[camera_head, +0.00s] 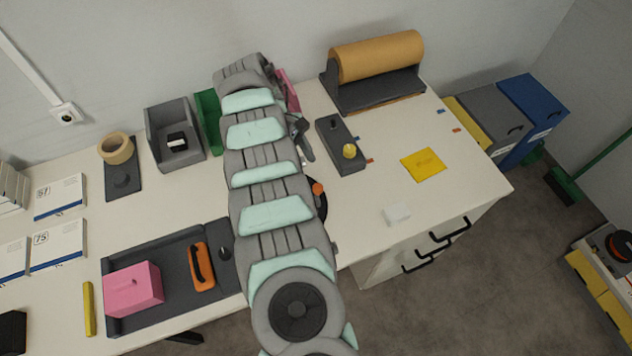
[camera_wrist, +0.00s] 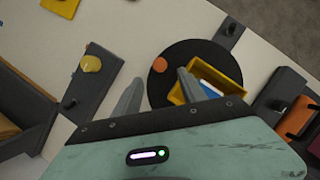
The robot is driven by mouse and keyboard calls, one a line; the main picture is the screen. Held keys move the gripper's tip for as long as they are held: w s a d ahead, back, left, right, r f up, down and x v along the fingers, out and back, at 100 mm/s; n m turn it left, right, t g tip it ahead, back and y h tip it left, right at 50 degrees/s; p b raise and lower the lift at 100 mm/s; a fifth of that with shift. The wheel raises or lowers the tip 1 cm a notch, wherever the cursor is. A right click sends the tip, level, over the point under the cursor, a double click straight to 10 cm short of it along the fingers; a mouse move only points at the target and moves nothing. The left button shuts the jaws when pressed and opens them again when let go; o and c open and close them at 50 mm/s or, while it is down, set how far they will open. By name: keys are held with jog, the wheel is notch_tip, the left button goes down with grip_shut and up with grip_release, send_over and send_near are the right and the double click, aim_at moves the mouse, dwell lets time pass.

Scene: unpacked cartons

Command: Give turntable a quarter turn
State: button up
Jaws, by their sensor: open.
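The turntable (camera_wrist: 190,52) is a round black disc on the white table in the wrist view. An orange knob (camera_wrist: 160,64) stands near its left edge, and a yellow open box (camera_wrist: 233,76) with blue and white contents sits on its right part. My gripper (camera_wrist: 157,76) is open, with the orange knob between and just beyond its fingertips. The left finger is by the disc's left edge; the right finger overlaps the disc beside the yellow box. Contact cannot be told. In the head view my arm hides most of the turntable (camera_head: 321,208); its orange knob (camera_head: 318,188) shows.
A dark block with a yellow knob (camera_head: 349,151) stands behind the turntable. A dark tray (camera_head: 180,258) with a pink box (camera_head: 133,289) and an orange-handled tool (camera_head: 202,266) lies left of my arm. A white block (camera_head: 397,214) lies to the right, with bare table around it.

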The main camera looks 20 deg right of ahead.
aim_at(318, 187)
jog(key=x, duration=0.9)
grip_shut()
dwell(1.2)
